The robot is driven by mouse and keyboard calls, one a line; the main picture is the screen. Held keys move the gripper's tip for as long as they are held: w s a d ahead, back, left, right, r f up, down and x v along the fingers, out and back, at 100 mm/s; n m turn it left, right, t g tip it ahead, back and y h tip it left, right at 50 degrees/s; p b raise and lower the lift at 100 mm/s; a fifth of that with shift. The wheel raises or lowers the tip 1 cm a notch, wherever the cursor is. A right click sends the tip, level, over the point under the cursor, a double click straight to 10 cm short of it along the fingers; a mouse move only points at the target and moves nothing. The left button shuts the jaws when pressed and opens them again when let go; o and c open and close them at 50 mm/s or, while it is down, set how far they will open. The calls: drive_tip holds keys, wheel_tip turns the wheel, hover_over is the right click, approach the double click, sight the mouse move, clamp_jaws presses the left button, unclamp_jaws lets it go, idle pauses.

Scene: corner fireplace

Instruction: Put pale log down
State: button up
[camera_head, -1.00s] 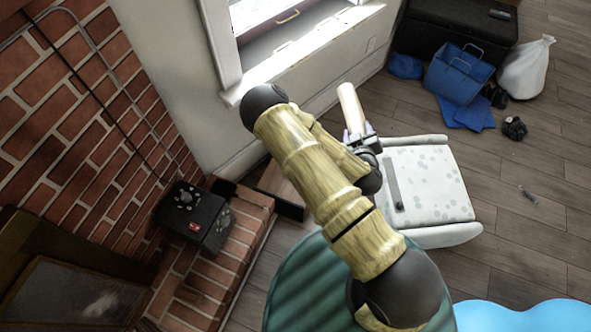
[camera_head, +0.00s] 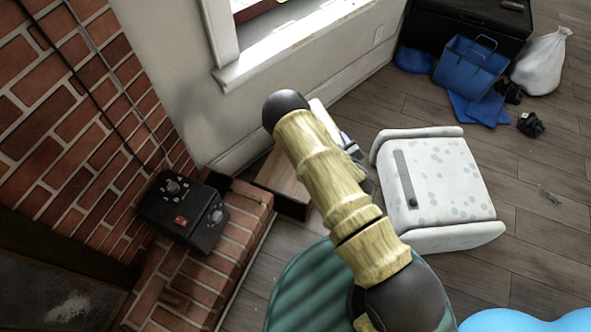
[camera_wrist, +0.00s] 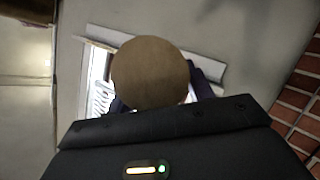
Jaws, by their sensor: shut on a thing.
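The pale log (camera_head: 325,118) shows partly in the head view, sticking up past my arm. Its round brown end (camera_wrist: 150,73) fills the middle of the wrist view. My gripper (camera_head: 352,150) is shut on the log, between my arm and the white patterned stool-like piece. In the wrist view dark parts of the gripper (camera_wrist: 205,85) show behind the log's end. My arm hides the log's lower part and most of the gripper in the head view. The log is held in the air, clear of the window sill.
The white patterned piece (camera_head: 450,185) stands on the wooden floor to the right. A low open wooden box (camera_head: 284,182) lies by the wall, next to the brick hearth (camera_head: 237,235). A black device (camera_head: 183,211) sits on the hearth. A blue bag (camera_head: 470,68) stands farther back.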

drive_tip(key=w+a+f+n+g+y+b, duration=0.1)
drive_tip(key=a+f+b, duration=0.3)
drive_tip(key=f+b, duration=0.6)
drive_tip(key=w+a+f+n+g+y+b, duration=0.2)
drive_tip(key=a+f+n+g+y+b, duration=0.1)
drive_tip(key=f+b, duration=0.7)
drive_tip(key=w+a+f+n+g+y+b, duration=0.2)
drive_tip(key=a+f+n+y+b, duration=0.2)
drive_tip(key=f+b, duration=0.7)
drive_tip(key=shift+w+a+b, duration=0.15)
drive_tip(key=shift+a+b, duration=0.3)
drive_tip(key=shift+b, duration=0.1)
drive_tip(key=shift+f, duration=0.1)
drive_tip(key=b, duration=0.4)
hover_over(299, 190)
wheel_tip(299, 190, down, 6)
drive_tip(key=shift+a+f, duration=0.1)
wheel_tip(299, 190, down, 4)
drive_tip(key=shift+r+b, duration=0.1)
drive_tip(key=shift+b, duration=0.9)
